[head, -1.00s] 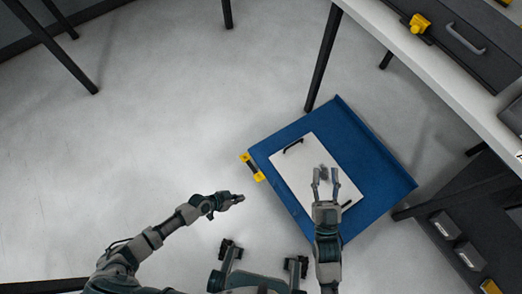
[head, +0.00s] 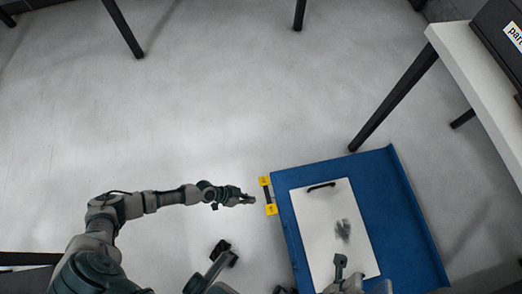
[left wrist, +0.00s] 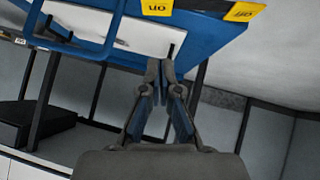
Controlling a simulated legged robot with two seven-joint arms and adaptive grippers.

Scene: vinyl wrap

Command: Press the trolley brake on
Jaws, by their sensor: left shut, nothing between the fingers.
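The blue trolley (head: 395,205) stands at the right in the head view. Its brake (head: 267,195), a bar with yellow ends, sits on the trolley's left edge. In the left wrist view two yellow labels reading "on" (left wrist: 244,11) show upside down at the top, on the blue trolley edge (left wrist: 205,35). My left gripper (head: 252,199) is shut and empty, just left of the brake, with a small gap in the head view. Its closed fingers (left wrist: 160,68) also show in the left wrist view. My right gripper (head: 364,272) is open over the trolley's near end, partly cut off by the frame.
A white sheet (head: 314,220) with a black handle (head: 321,186) and a dark smudge lies on the trolley. A white table (head: 470,70) with a dark leg stands at the upper right. The floor (head: 180,110) left of the trolley is clear.

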